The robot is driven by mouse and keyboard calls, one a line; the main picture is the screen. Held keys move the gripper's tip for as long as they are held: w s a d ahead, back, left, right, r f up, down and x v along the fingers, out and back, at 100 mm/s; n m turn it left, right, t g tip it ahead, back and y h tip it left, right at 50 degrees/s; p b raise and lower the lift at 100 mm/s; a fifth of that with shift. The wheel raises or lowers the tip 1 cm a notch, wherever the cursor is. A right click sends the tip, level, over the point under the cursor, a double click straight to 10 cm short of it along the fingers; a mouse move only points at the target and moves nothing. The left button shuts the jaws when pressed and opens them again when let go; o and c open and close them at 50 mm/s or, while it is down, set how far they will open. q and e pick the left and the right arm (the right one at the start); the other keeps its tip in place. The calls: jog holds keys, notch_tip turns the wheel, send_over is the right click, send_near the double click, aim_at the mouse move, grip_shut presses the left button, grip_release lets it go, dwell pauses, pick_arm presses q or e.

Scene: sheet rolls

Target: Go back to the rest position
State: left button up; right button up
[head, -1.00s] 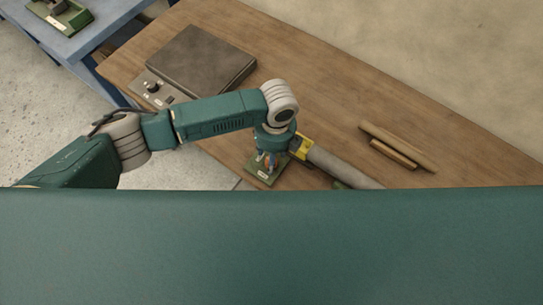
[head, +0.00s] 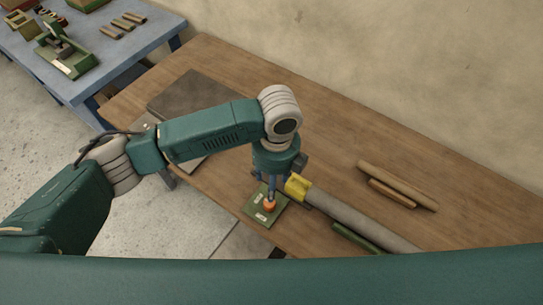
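My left arm comes in from the left, its gripper (head: 269,190) pointing down over a small green base plate (head: 258,210) on the wooden table. A round orange knob (head: 269,206) shows right at the fingertips. The fingers look narrow and close together, but I cannot tell whether they are open or shut, or touch the knob. My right gripper is not in view.
Beside the plate lies a long grey roll (head: 365,222) with a yellow piece (head: 297,187) at its near-left end. Two wooden bars (head: 397,186) lie to the right. A dark flat slab (head: 190,98) is behind my arm. A blue table (head: 120,50) with fixtures stands at upper left.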

pick_arm(q)
jog(key=s+d+n+h, duration=0.4)
jog(key=s+d+n, duration=0.2)
jog(key=s+a+f+n+t+y, duration=0.2)
jog(key=s+a+n, duration=0.2)
jog(key=a+n, duration=0.9)
jog(key=s+a+f+n+t+y, duration=0.1)
jog(key=s+a+f+n+t, duration=0.2)
jog(key=a+n, duration=0.9)
notch_tip(320, 180, down, 26)
jog(key=s+a+f+m+g+b, duration=0.1)
jog(key=s+a+m+g+b, duration=0.1)
jog(key=s+g+b, duration=0.1)
jog(key=s+a+f+b, duration=0.2)
jog(key=s+a+f, duration=0.1)
jog(key=s+f, duration=1.4)
notch_tip(320, 180, down, 3)
jog(key=shift+s+r+m+g+b, duration=0.1)
jog(key=shift+s+m+g+b, duration=0.05)
jog(key=shift+m+g+b, duration=0.2)
